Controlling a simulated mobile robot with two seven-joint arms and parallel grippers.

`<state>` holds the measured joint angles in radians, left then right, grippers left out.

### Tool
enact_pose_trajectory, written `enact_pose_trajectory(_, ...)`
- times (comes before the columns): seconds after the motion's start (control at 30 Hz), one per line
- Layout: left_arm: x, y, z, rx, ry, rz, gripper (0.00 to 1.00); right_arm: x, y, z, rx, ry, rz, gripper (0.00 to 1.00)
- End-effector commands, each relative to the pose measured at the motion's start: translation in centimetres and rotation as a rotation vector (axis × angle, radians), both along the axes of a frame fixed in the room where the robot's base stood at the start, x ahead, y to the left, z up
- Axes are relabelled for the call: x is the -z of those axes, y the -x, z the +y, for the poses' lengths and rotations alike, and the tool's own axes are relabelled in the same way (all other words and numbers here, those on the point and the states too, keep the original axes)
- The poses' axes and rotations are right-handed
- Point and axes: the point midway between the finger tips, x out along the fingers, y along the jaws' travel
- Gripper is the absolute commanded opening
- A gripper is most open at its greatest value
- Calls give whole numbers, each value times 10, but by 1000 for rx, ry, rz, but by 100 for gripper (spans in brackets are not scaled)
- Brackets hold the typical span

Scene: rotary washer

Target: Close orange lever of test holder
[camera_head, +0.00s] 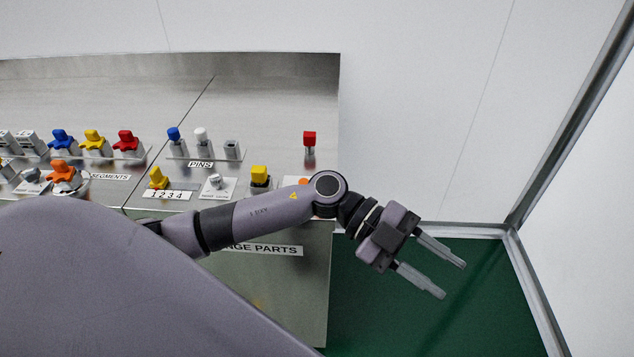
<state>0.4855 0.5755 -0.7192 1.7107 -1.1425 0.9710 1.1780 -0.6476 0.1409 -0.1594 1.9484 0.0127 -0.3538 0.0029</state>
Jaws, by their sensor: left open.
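My left gripper (453,281) is open and empty. It hangs over the green floor, beyond the right edge of the metal bench, with its fingers pointing to the lower right. A small orange part (304,181) on a white plate shows just above my left arm's elbow joint, near the bench's right edge. Most of it is hidden by the arm, so I cannot tell whether it is the test holder's lever or how it stands. An orange segment piece (63,173) stands at the far left. My right gripper is not in view.
The metal bench (270,90) carries blue, yellow and red segment pieces (126,141), several pins (201,136), a yellow block (260,175) and a red-topped post (309,139). A metal frame post (572,120) and white walls bound the right side. The green floor (400,325) is clear.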

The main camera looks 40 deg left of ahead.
Motion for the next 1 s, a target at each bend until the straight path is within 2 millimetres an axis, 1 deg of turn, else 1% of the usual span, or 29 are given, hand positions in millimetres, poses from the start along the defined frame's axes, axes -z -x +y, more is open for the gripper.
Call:
enact_pose_trajectory(0.03, 3, -5, 11, 39, -115, -11, 40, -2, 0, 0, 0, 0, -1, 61)
enact_pose_trajectory(0.07, 7, -7, 19, 60, -187, -9, 40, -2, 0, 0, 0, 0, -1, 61)
enact_pose_trajectory(0.17, 18, -19, 54, 89, -443, 11, 40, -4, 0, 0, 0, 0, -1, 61)
enact_pose_trajectory(0.27, 22, -37, 101, 55, -709, 49, 40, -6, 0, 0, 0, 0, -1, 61)
enact_pose_trajectory(0.3, 20, -45, 122, 26, -812, 67, 40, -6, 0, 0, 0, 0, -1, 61)
enact_pose_trajectory(0.37, 15, -55, 154, -33, -958, 99, 40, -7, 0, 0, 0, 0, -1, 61)
enact_pose_trajectory(0.4, 10, -62, 174, -78, -1044, 121, 40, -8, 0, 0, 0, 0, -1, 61)
enact_pose_trajectory(0.5, -5, -73, 218, -192, -1217, 173, 40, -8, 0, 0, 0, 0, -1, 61)
enact_pose_trajectory(0.6, -18, -78, 247, -282, -1324, 213, 40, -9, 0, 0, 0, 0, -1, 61)
enact_pose_trajectory(0.7, -24, -80, 261, -330, -1375, 235, 40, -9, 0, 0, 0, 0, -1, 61)
enact_pose_trajectory(0.77, -23, -80, 265, -341, -1387, 242, 40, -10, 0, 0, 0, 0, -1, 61)
enact_pose_trajectory(0.87, -12, -80, 265, -341, -1390, 245, 40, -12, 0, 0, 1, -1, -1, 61)
enact_pose_trajectory(1.0, 10, -79, 265, -339, -1387, 244, 40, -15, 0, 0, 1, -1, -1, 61)
